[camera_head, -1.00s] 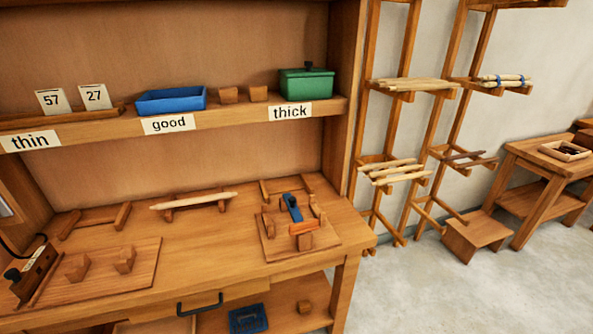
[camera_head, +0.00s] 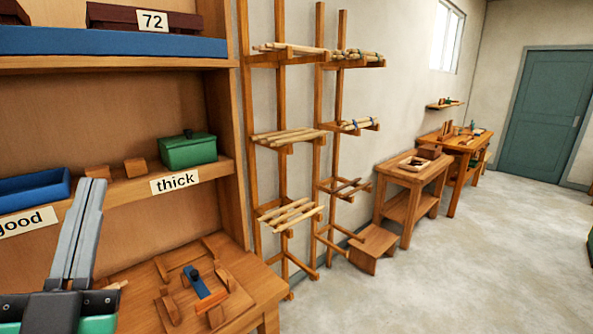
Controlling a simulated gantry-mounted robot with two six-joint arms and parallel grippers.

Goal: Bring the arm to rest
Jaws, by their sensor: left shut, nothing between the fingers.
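My left gripper (camera_head: 92,190) comes into the head view at the lower left, its two grey fingers pointing up and lying together. My right gripper does not show in this view.
The wooden bench (camera_head: 245,288) holds a jig with a blue-handled tool (camera_head: 198,284). A green box (camera_head: 188,150) and a blue tray (camera_head: 30,190) stand on the shelf. Wall racks (camera_head: 290,137) hold sticks.

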